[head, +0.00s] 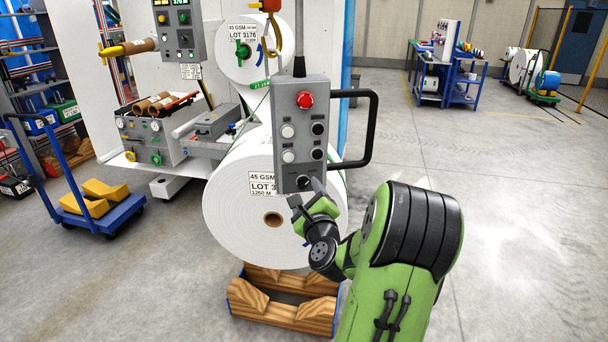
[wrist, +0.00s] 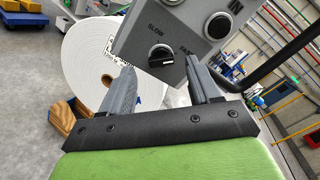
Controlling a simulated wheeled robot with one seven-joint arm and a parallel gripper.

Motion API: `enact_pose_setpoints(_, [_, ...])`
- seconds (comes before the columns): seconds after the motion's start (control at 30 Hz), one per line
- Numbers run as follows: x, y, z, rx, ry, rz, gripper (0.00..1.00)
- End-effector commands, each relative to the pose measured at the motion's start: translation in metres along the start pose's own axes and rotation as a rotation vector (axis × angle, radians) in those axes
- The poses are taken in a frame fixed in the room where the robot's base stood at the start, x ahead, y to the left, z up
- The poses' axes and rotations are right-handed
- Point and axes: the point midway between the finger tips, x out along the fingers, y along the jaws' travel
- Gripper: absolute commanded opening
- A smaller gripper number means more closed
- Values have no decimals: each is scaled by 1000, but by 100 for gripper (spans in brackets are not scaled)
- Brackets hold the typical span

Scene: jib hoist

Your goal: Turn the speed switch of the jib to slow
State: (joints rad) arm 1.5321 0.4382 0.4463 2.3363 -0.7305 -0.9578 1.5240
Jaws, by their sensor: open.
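The grey hanging control pendant (head: 283,110) of the jib has a red stop button at the top, white and black buttons below, and a speed switch (head: 304,182) at its bottom. In the wrist view the speed switch (wrist: 161,57) is a black round knob with a pale pointer line. The labels SLOW and FAST stand to its upper left and right. My gripper (head: 306,203) is just below the pendant's lower end. In the wrist view its two grey fingers (wrist: 160,82) are open and apart, with the knob beyond and between them. I see no contact with the knob.
A black handle (head: 372,128) sticks out from the pendant's right side. A large white paper roll (head: 235,215) is close behind, above a wooden cradle (head: 283,310). A blue cart (head: 105,213) stands at left.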

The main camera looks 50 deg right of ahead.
Motion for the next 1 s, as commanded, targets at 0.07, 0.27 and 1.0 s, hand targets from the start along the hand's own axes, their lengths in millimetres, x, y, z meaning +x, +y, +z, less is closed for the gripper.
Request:
enact_pose_setpoints(0.07, [17, -2, 4, 1, -2, 1, 62])
enact_pose_setpoints(0.27, [38, 0, 1, 0, 0, 0, 62])
enact_pose_setpoints(1.0, [38, 0, -1, -4, 1, 0, 6])
